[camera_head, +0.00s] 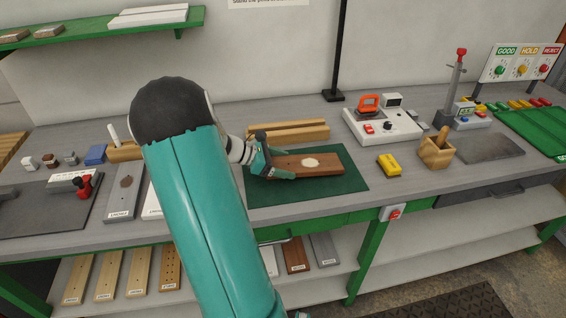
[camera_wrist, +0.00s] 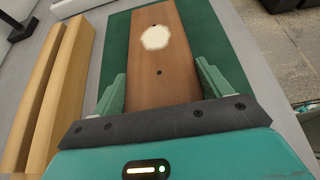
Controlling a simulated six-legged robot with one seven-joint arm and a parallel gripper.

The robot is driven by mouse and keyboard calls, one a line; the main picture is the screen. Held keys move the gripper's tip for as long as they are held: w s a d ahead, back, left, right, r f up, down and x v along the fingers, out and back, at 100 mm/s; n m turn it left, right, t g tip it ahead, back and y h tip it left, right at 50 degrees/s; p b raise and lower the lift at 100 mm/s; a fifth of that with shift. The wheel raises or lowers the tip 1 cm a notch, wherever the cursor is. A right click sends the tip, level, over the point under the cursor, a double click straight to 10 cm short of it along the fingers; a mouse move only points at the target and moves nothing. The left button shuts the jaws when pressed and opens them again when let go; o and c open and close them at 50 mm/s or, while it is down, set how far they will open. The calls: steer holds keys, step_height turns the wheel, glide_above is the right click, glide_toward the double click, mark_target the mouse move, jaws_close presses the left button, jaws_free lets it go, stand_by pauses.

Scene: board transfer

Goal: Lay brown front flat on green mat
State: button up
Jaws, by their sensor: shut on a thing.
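The brown front (camera_head: 318,164) is a flat wooden board with a pale round patch and small dark holes. It lies flat, or nearly so, over the green mat (camera_head: 345,182) on the bench. I cannot tell whether its whole underside touches the mat. In the wrist view the brown front (camera_wrist: 160,75) runs away from me between the fingers, and the green mat (camera_wrist: 207,40) shows on both sides. My gripper (camera_head: 270,162) is at the board's left end. In the wrist view my gripper (camera_wrist: 162,90) has its fingers closed against the board's two long edges.
A light wooden rail fixture (camera_head: 290,132) stands just behind the mat; it also shows in the wrist view (camera_wrist: 50,90). To the right are a yellow block (camera_head: 389,164), a white device (camera_head: 383,125) and a wooden cup (camera_head: 436,153). The mat's front strip is clear.

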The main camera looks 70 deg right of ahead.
steer(key=shift+f, duration=0.3)
steer(key=o, duration=1.2)
steer(key=shift+c, duration=0.2)
steer(key=c, duration=1.1)
steer(key=shift+w+a, duration=0.4)
steer(key=shift+w, duration=0.25)
steer(key=shift+w+a, duration=0.35)
steer(key=shift+w, duration=0.3)
steer(key=shift+w+a, duration=0.4)
steer(key=shift+w, duration=0.25)
steer(key=shift+w+a, duration=0.35)
steer(key=shift+w, duration=0.3)
steer(key=shift+w, duration=0.1)
steer(key=shift+w+a, duration=0.4)
steer(key=shift+w, duration=0.2)
steer(key=shift+w+a, duration=0.35)
steer(key=shift+w, duration=0.25)
